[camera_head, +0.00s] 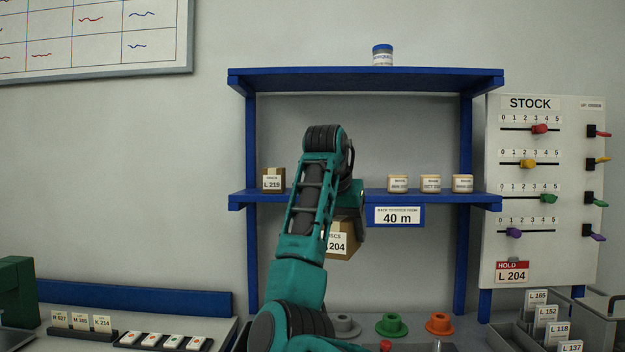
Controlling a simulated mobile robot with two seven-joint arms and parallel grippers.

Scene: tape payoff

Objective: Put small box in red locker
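A small brown box (343,240) with a white label reading "L 204" hangs in the air in front of the blue shelf unit, just below its lower shelf. My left arm rises from the bottom middle and bends down at its top towards this box. My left gripper (350,212) is at the top of the box and appears shut on it; its fingers are mostly hidden behind my forearm. My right gripper is not in view. No red locker is in view.
Another box (272,181) labelled "L 219" and several small tubs (431,185) stand on the lower shelf (240,200). A stock board (543,190) with sliders is at right. Card trays (590,325) and coloured spools (391,326) occupy the bench below.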

